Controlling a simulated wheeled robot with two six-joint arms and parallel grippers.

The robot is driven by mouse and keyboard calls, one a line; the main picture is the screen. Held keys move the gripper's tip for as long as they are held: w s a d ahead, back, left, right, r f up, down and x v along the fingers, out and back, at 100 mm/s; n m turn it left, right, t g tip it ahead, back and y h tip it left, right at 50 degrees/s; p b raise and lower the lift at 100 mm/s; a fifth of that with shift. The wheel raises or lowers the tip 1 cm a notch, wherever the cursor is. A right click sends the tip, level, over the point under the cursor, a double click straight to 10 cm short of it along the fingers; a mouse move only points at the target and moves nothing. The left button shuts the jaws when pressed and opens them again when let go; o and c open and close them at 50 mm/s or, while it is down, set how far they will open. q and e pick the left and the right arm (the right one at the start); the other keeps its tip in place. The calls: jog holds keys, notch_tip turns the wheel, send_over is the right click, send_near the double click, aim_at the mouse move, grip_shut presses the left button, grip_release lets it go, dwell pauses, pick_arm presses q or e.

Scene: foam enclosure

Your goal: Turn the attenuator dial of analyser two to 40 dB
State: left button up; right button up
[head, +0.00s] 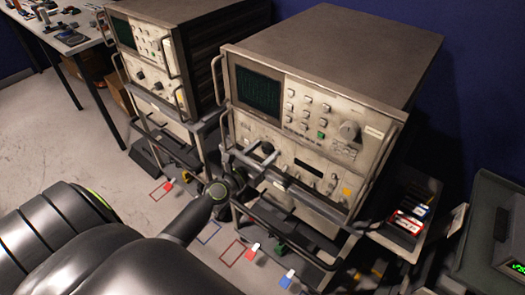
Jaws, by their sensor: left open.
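Two beige analysers on stands face me: a nearer one (300,110) at the centre right and a farther one (150,45) at the upper left. Their number labels are too small to read. The nearer one has a large round knob (349,130) at the upper right of its front and several smaller knobs on the lower panel. I cannot read which is the attenuator dial or its setting. My left gripper (262,158) is open in front of the left part of that lower panel and hides some of it. I cannot tell whether it touches a knob. My right gripper is out of view.
Metal handles (224,85) stick out at the nearer analyser's front edges. Coloured outlines (232,252) and small red and blue pieces (289,278) lie on the floor below. A tray of cards (408,222) stands at the right. A cluttered table (75,38) is at the upper left.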

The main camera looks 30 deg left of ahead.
pick_arm(q)
jog(key=c, duration=1)
